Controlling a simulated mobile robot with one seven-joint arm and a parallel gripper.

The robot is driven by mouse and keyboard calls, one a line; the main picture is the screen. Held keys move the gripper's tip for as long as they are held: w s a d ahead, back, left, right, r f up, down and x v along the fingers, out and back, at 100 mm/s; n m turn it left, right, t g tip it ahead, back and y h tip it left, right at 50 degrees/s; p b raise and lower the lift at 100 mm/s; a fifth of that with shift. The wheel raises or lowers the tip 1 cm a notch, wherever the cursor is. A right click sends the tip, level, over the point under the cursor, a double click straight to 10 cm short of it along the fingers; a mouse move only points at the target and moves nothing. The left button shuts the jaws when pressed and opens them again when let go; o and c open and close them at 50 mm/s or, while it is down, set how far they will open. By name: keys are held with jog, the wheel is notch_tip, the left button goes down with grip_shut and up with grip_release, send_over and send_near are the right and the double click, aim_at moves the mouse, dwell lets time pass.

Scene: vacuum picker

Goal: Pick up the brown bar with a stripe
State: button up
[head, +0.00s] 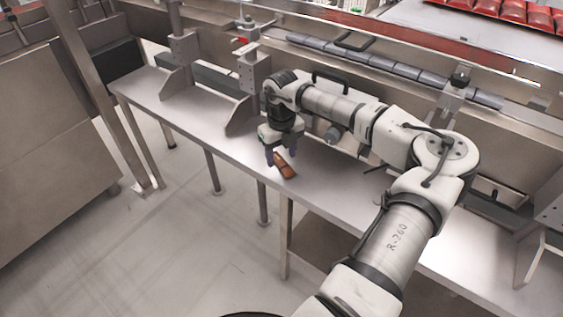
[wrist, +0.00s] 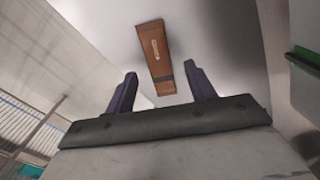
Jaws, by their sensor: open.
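The brown bar (head: 285,166) lies on the metal table (head: 330,182) near its front edge, under my gripper. In the wrist view the bar (wrist: 154,50) shows a small pale mark and a dark stripe across it near the end closest to me. My gripper (head: 282,155) points down just above the bar in the head view. In the wrist view my gripper (wrist: 158,82) has its two dark fingers apart, one on each side of the bar's near end. Nothing is held between them. Whether a finger touches the bar cannot be told.
A metal bracket (head: 250,95) stands on the table left of my gripper, with another bracket (head: 183,65) farther left. A rail with a row of grey blocks (head: 370,57) runs behind my arm. Red packs (head: 490,8) lie at the back right. The table is clear around the bar.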

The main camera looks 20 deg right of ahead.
jog(key=shift+f, duration=0.9)
jog(key=c, duration=1.1)
jog(key=shift+r, duration=0.1)
jog(key=shift+c, duration=0.2)
